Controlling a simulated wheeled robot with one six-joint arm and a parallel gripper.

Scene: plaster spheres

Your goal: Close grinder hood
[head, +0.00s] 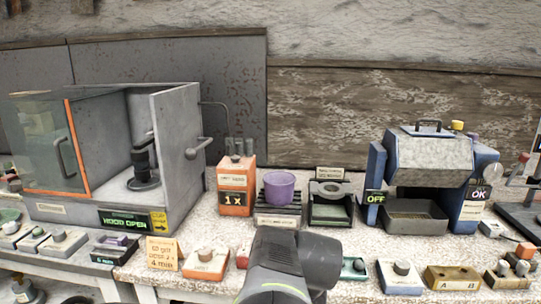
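A grey grinder hood (175,150) stands at the left of the bench. A sign on its front (125,221) reads "HOOD OPEN". A clear pane with an orange edge (74,150) and a dark handle covers the left part of its front. The right part of the front is open, and a black upright device (142,165) shows inside. A grey panel with a bar handle (198,150) forms the right side. My dark arm reaches in from the bottom middle, well right of the hood. My gripper's fingers do not show.
Right of the hood stand an orange box marked "1X" (236,186), a purple cup (279,186) on a black stand, and a blue-grey machine (430,165) with "OFF" and "OK" signs. Small boxes with knobs, such as an orange one (205,263), line the bench's front.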

